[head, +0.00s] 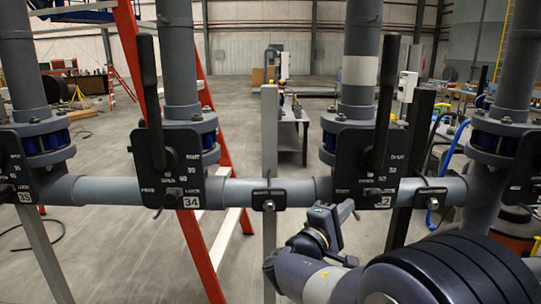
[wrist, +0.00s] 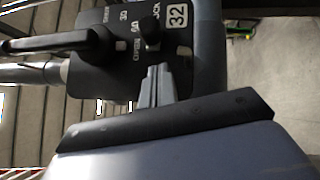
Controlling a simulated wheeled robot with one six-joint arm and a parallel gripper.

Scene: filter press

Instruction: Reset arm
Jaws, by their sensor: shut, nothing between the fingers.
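My gripper (head: 346,209) is shut and empty, just below the black valve plate (head: 352,172) tagged 32, right of centre in the head view. That valve's long black lever (head: 385,105) stands upright. In the wrist view my closed fingers (wrist: 154,84) point at the plate (wrist: 110,18), close to a small black knob (wrist: 150,33) and the 32 tag (wrist: 178,16). The lever (wrist: 55,43) lies across the left there. I cannot tell whether the fingertips touch the plate or knob.
A grey horizontal pipe (head: 240,191) links the valves. Valve 34 (head: 165,168) with its upright lever (head: 150,100) stands to the left, another valve plate (head: 14,165) at the far left. A red ladder (head: 215,237) and a grey post (head: 269,130) stand behind the pipe.

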